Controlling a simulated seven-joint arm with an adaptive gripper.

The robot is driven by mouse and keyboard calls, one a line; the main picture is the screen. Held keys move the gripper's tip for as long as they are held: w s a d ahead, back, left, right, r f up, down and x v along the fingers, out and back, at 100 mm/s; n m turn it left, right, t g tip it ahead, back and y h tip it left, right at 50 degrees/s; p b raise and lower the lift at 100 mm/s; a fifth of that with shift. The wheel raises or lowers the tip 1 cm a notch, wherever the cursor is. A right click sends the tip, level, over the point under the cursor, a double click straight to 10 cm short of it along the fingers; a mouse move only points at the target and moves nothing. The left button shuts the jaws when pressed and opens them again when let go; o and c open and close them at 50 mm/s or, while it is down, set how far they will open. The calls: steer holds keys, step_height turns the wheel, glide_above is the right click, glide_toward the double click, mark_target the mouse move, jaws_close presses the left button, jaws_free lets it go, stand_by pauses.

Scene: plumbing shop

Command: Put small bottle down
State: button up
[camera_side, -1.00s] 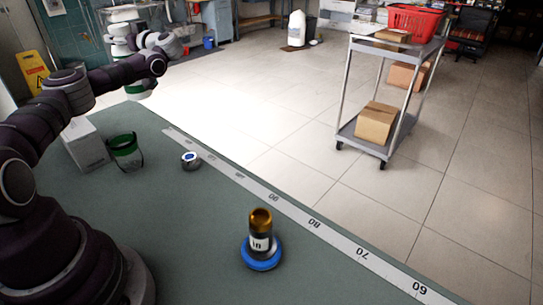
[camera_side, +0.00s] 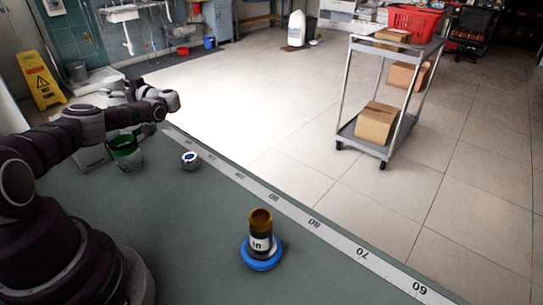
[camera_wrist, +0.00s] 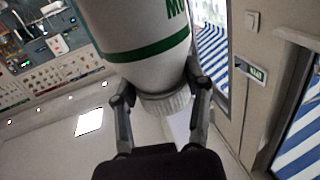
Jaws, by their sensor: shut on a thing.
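In the wrist view my gripper (camera_wrist: 160,92) is shut on a white bottle (camera_wrist: 140,28) with green bands and a ribbed neck or cap end between the fingers. The bottle's other end runs out of the frame. In the side view my arm reaches over the far left part of the green table (camera_side: 185,225); the fingers and the held bottle cannot be made out clearly there.
A clear cup with a green upper part (camera_side: 124,150) and a white box (camera_side: 92,157) stand under my arm. A small white and blue round item (camera_side: 190,160) is to their right. A measuring strip (camera_side: 300,224) follows the table edge. The front table is clear.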

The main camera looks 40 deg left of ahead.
steer(key=shift+f, duration=0.2)
steer(key=o, duration=1.2)
steer(key=shift+o, duration=0.2)
